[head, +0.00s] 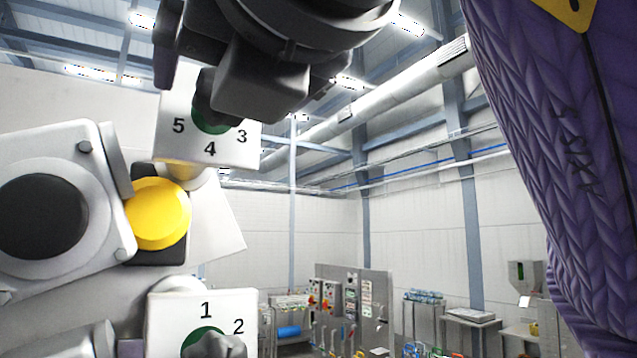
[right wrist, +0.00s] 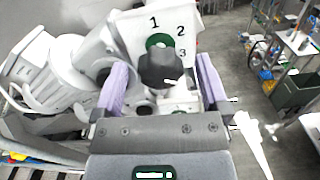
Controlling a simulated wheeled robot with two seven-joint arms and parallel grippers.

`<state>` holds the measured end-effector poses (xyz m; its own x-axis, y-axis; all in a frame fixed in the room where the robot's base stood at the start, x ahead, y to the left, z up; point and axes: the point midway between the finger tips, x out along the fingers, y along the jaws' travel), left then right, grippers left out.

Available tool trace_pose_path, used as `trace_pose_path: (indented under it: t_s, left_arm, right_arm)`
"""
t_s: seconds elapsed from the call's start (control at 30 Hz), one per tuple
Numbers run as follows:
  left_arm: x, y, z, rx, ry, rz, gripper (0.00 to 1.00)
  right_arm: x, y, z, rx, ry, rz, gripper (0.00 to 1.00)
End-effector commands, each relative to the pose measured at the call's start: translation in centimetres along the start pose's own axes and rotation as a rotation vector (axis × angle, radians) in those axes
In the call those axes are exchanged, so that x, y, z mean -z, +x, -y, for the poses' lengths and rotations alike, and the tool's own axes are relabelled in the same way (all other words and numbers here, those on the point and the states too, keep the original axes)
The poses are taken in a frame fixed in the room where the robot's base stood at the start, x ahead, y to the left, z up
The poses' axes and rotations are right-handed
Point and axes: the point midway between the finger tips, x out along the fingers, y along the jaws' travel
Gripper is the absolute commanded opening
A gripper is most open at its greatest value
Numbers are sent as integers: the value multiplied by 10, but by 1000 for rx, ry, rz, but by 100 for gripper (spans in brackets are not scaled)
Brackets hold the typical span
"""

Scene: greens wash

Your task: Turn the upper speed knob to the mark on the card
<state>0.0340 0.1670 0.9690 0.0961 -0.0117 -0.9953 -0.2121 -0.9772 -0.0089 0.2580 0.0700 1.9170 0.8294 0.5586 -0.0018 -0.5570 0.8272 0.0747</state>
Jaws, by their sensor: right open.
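The upper speed knob (head: 206,92) is dark with a green base, on a white plate (head: 168,135) showing 5, 4 and 3. My dark right gripper covers its upper part in the head view. In the right wrist view the same knob (right wrist: 158,66) stands between the purple fingers of my right gripper (right wrist: 162,88), by the numbers 1, 2 and 3. The fingers are open, one each side, with gaps to the knob. Its pointer direction is hard to tell. A lower knob (head: 215,346) sits on a plate with 1 and 2. I cannot make out a marked card. My left gripper is out of view.
A yellow button (head: 158,213) and a white housing with a dark round face (head: 42,216) are left of and below the upper plate. Far back are a control cabinet (head: 365,300) and tables. The middle of the head view is open.

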Motion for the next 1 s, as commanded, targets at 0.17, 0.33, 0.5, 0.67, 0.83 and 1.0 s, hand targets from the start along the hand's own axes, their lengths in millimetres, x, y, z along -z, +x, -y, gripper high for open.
trace_pose_path:
  t_s: [0.17, 0.33, 0.5, 0.67, 0.83, 1.0]
  left_arm:
    - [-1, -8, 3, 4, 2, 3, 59]
    - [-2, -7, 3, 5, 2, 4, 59]
    - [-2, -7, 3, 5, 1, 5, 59]
    - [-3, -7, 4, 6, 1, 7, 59]
    - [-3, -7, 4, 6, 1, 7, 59]
    - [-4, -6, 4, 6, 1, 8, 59]
  right_arm:
    - [0, 14, 0, 0, -1, -1, 94]
    - [1, 15, 0, -1, -1, 0, 94]
    - [1, 14, 0, -1, -1, 0, 71]
    - [1, 14, 0, -1, 0, 0, 37]
    - [1, 14, 0, -1, 0, -1, 1]
    - [1, 14, 0, -1, 9, 0, 0]
